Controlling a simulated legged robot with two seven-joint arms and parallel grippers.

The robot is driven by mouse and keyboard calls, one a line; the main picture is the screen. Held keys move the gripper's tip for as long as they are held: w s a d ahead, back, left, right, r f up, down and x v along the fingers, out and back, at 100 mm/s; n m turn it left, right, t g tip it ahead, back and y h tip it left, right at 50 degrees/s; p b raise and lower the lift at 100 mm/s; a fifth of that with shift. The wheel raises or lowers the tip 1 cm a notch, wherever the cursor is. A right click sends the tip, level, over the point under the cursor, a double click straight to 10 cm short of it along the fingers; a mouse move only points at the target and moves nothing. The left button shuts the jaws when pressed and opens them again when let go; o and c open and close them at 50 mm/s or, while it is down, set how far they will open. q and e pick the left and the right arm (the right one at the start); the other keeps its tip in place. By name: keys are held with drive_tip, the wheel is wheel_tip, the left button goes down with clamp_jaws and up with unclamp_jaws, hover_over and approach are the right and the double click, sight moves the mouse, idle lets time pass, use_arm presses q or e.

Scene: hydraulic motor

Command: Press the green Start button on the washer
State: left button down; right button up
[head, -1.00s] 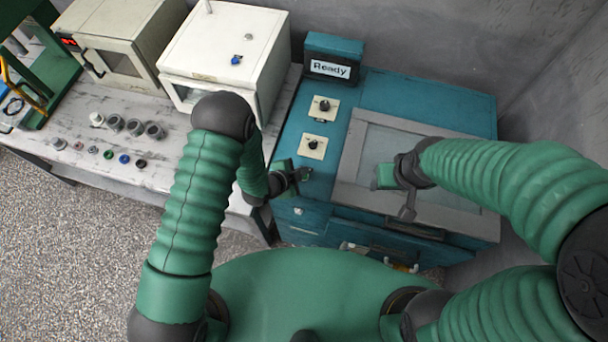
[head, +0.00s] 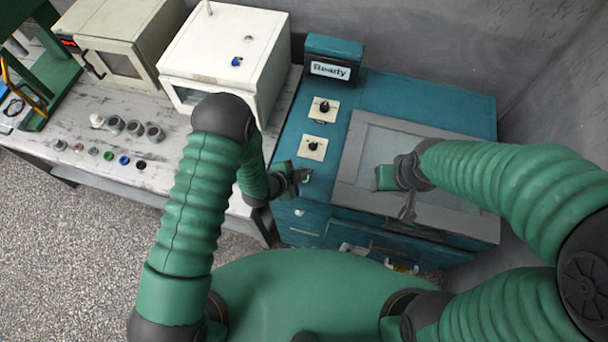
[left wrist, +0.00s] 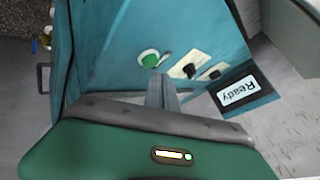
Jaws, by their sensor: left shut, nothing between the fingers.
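The teal washer (head: 420,102) stands in front of me, with a glass lid and a display (head: 330,70) reading "Ready". In the left wrist view, the round green Start button (left wrist: 149,58) shows on the washer's teal panel, beside two knobs. My left gripper (head: 304,177) is shut and empty, low over the panel's front part. In the left wrist view its fingers (left wrist: 161,78) point toward the panel, close beside the button; contact cannot be told. In the head view the gripper mostly hides the button. My right gripper (head: 407,208) is over the lid; its jaw state is unclear.
Two dark knobs on pale plates (head: 314,147) lie behind my left gripper. Left of the washer, a bench holds a white cabinet (head: 222,55), a beige oven (head: 118,48) and several small parts. A grey wall closes off the back and right.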

idle(0.8)
use_arm(q)
drive_tip(key=shift+f+b, duration=0.35)
drive_tip(key=shift+b, duration=0.1)
drive_tip(key=shift+s+f+b, duration=0.1)
drive_tip(key=shift+f+b, duration=0.3)
drive_tip(key=shift+f, duration=0.05)
drive_tip(key=shift+r, duration=0.15)
idle(0.5)
drive_tip(key=shift+r+p, duration=0.55)
drive_tip(key=shift+r, duration=0.15)
wheel_tip(320, 180, up, 5)
drive_tip(key=p, duration=0.3)
drive_tip(key=shift+r+p, duration=0.1)
drive_tip(key=shift+p, duration=0.25)
